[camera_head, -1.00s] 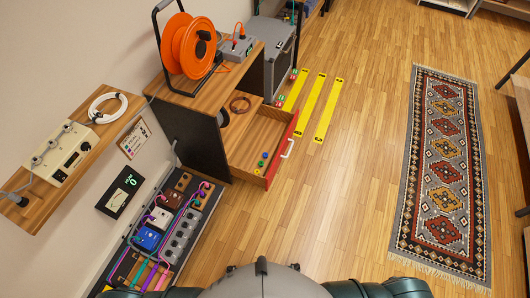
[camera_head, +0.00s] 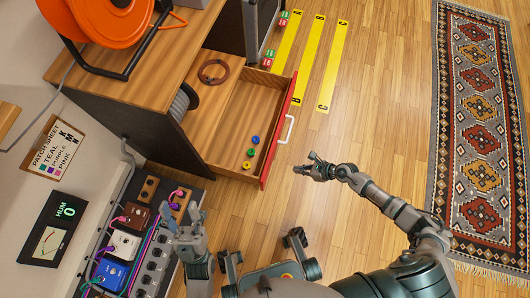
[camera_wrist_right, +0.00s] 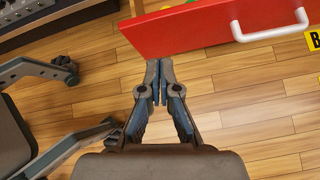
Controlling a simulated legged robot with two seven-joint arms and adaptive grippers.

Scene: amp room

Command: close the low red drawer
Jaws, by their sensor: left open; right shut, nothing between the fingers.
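The low drawer (camera_head: 234,123) stands open, pulled out of the wooden cabinet (camera_head: 130,85). Its red front (camera_head: 279,131) has a white handle (camera_head: 287,129); both also show in the right wrist view, the red front (camera_wrist_right: 190,28) and the handle (camera_wrist_right: 270,31). My right gripper (camera_head: 305,168) is shut and empty, just outside the red front near its lower end. In the right wrist view its fingertips (camera_wrist_right: 159,64) are close to the front's bottom edge; I cannot tell if they touch. My left gripper (camera_head: 182,217) is open and empty over the pedalboard, apart from the drawer.
The drawer holds a brown ring (camera_head: 212,72) and several small coloured pieces (camera_head: 252,152). An orange cable reel (camera_head: 108,18) stands on the cabinet. The pedalboard (camera_head: 152,257) lies at lower left.

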